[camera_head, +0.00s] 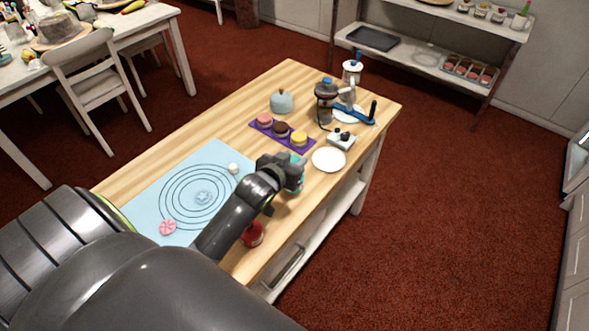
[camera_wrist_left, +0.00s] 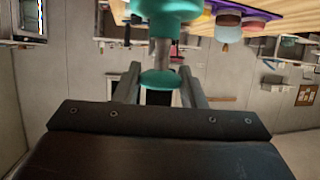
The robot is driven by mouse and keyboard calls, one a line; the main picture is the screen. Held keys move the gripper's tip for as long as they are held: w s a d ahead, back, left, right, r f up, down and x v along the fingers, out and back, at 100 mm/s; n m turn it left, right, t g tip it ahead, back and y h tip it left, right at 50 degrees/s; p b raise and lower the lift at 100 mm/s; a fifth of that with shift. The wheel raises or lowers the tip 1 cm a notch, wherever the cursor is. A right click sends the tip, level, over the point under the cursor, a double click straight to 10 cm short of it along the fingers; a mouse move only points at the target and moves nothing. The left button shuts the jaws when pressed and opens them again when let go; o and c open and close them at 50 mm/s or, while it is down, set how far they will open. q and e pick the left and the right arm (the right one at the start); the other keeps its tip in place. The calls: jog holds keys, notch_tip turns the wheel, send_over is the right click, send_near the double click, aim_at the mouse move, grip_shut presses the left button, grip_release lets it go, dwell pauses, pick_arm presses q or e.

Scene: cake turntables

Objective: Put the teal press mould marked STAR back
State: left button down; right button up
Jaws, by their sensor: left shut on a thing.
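My left gripper (camera_head: 290,172) is above the right front part of the wooden table, shut on the teal press mould (camera_head: 298,187), which is mostly hidden by the gripper in the head view. In the left wrist view the mould's wide teal head (camera_wrist_left: 167,10), a metal stem and a round teal end (camera_wrist_left: 160,79) show, with the stem between the fingers (camera_wrist_left: 160,85). No STAR marking is readable. A pale blue star-like piece (camera_head: 203,198) lies at the middle of the light blue ringed mat (camera_head: 150,205). My right gripper is not in view.
A pink piece (camera_head: 168,228) and a white piece (camera_head: 233,168) lie on the mat. A red object (camera_head: 253,235) stands near the front edge, beside my arm. A purple tray (camera_head: 262,131) with cakes, a white plate (camera_head: 328,159) and a grinder-like machine (camera_head: 327,100) stand close by.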

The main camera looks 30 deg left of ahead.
pick_arm(q)
jog(key=shift+f, duration=1.65)
jog(key=shift+f, duration=0.1)
jog(key=c, duration=0.9)
grip_release()
jog(key=shift+f, duration=0.1)
jog(key=shift+r, duration=0.25)
jog(key=shift+s+d, duration=0.1)
jog(key=shift+s, duration=0.25)
jog(key=b+v, duration=0.1)
jog(key=v, duration=1)
jog(key=shift+s, duration=0.15)
